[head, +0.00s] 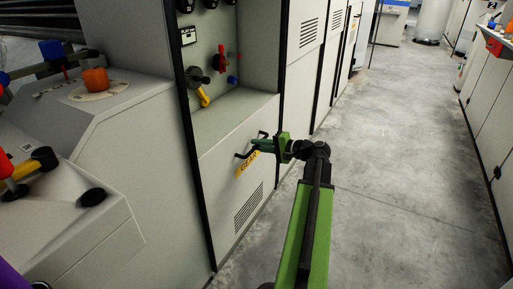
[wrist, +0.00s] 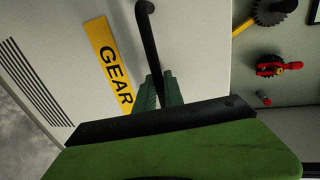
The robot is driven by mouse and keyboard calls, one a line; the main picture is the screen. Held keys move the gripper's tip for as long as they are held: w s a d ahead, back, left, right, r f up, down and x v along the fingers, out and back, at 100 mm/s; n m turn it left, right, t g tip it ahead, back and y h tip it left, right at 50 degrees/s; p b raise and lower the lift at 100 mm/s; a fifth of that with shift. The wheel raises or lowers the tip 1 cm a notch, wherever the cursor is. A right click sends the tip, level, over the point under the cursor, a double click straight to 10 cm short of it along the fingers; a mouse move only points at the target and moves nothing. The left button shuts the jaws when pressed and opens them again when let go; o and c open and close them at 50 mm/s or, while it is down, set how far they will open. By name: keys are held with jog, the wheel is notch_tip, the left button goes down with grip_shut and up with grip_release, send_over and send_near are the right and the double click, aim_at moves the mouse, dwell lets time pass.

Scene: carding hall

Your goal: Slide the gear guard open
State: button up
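The gear guard (head: 222,180) is a pale grey panel low on the machine front in the head view; it also shows in the wrist view (wrist: 60,60). It bears a yellow "GEAR" label (head: 247,164) and a black bar handle (head: 241,155). In the wrist view the handle (wrist: 147,22) runs down between the two green fingers of my gripper (wrist: 160,92). The fingers sit close on either side of the bar and look shut on it. My gripper (head: 262,146) is at the handle in the head view, and the fingertips partly hide the bar.
Above the panel is a recess with a yellow lever (head: 203,97) and a red fitting (head: 221,57). A grey machine with an orange knob (head: 96,79) stands at left. The concrete aisle (head: 385,150) is clear, with cabinets (head: 489,90) along its right side.

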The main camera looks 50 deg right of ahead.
jog(key=o, duration=0.4)
jog(key=shift+d, duration=0.25)
jog(key=shift+o, duration=0.2)
jog(key=shift+a, duration=0.1)
jog(key=p+v, duration=0.3)
jog(key=v, duration=1.4)
jog(key=shift+s, duration=0.25)
